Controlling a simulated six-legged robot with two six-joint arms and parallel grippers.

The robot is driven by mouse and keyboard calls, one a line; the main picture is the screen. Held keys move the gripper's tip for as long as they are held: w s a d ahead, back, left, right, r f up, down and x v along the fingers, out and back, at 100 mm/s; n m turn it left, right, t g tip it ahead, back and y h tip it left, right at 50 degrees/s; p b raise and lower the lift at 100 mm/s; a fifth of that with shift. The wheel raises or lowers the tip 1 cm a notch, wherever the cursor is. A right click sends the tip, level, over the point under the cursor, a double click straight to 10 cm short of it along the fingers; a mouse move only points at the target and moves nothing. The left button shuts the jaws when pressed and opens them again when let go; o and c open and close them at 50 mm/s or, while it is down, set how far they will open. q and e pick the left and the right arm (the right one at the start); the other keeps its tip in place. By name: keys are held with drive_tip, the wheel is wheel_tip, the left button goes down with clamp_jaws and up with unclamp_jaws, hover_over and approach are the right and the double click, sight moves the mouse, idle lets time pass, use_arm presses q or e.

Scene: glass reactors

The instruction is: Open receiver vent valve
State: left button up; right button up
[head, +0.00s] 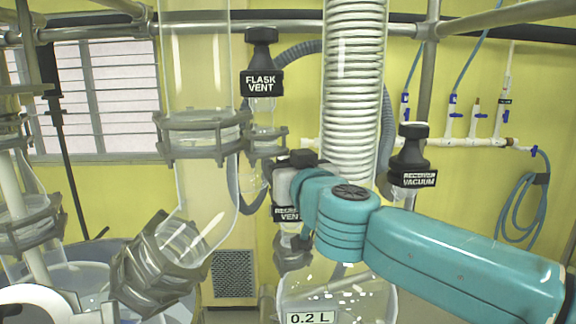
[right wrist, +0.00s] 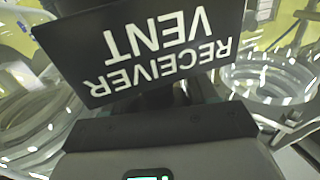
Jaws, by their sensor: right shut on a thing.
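The receiver vent valve carries a black label (head: 288,213), partly hidden behind my right arm in the head view. Its dark knob top (head: 300,158) shows just above my gripper. My right gripper (head: 287,182) is at this valve and shut on it; the fingertips are largely hidden. In the right wrist view the label reading RECEIVER VENT (right wrist: 155,52) appears upside down and very close, covering the jaws. I cannot tell how far the valve is turned.
The flask vent valve (head: 262,82) stands above left, and the vacuum valve (head: 412,180) stands to the right. A glass coil condenser (head: 353,80) rises behind my arm. The 0.2 L receiver flask (head: 340,298) is below. A clamped glass column (head: 200,70) stands at left.

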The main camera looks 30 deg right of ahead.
drive_tip(key=shift+a+n+y, duration=0.1)
drive_tip(key=shift+n+y, duration=0.4)
drive_tip(key=shift+y, duration=0.2)
drive_tip(key=shift+y, duration=0.3)
